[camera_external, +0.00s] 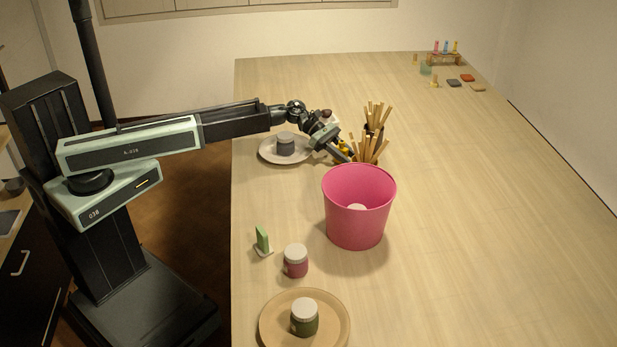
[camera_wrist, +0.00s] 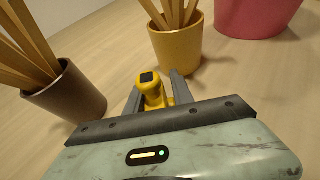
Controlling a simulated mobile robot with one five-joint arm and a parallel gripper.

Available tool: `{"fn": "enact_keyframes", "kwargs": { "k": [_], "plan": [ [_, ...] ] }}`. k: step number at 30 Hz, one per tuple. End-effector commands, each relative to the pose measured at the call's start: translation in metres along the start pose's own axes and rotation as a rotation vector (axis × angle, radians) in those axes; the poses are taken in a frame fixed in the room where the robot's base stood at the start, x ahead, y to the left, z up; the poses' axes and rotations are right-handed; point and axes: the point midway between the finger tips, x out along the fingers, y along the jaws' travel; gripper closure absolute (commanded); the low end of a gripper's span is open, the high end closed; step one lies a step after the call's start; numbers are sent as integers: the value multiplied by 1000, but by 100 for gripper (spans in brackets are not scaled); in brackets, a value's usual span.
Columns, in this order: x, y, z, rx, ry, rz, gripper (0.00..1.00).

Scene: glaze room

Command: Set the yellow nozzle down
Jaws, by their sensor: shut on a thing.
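The yellow nozzle (camera_wrist: 152,92) is between the two dark fingers of my gripper (camera_wrist: 158,90) in the wrist view. My gripper is shut on it. In the external view my gripper (camera_external: 343,152) is low over the table, and a bit of the yellow nozzle (camera_external: 343,147) shows there, mostly hidden by the fingers. I cannot tell whether the nozzle touches the table top.
A dark cup of sticks (camera_wrist: 68,95) stands left of the nozzle, a yellow cup of sticks (camera_wrist: 177,46) just beyond it. A pink bucket (camera_external: 358,215) stands nearer the camera. A plate (camera_external: 267,152) with a grey jar (camera_external: 285,145) lies left.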

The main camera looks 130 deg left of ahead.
Motion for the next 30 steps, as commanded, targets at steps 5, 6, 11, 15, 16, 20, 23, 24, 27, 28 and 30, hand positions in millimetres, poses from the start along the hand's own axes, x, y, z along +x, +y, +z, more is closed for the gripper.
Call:
{"fn": "enact_keyframes", "kwargs": {
  "k": [5, 6, 11, 15, 16, 20, 23, 24, 27, 28, 30],
  "plan": [
    [1, 0, -2, 0, 0, 0, 50],
    [1, 0, -2, 0, 0, 0, 50],
    [1, 0, -2, 0, 0, 0, 50],
    [-1, 0, 2, 0, 0, 0, 50],
    [-4, 0, 4, 0, 0, 1, 50],
    [-31, -1, 4, -1, 0, 2, 50],
    [-58, -1, 5, -2, 0, 3, 50],
    [-68, -2, 6, -2, 0, 2, 50],
    [-90, -1, 5, -1, 0, 2, 50],
    [-96, -1, 5, -1, 0, 2, 50],
    [-108, -1, 4, -1, 0, 2, 50]
  ]
}}
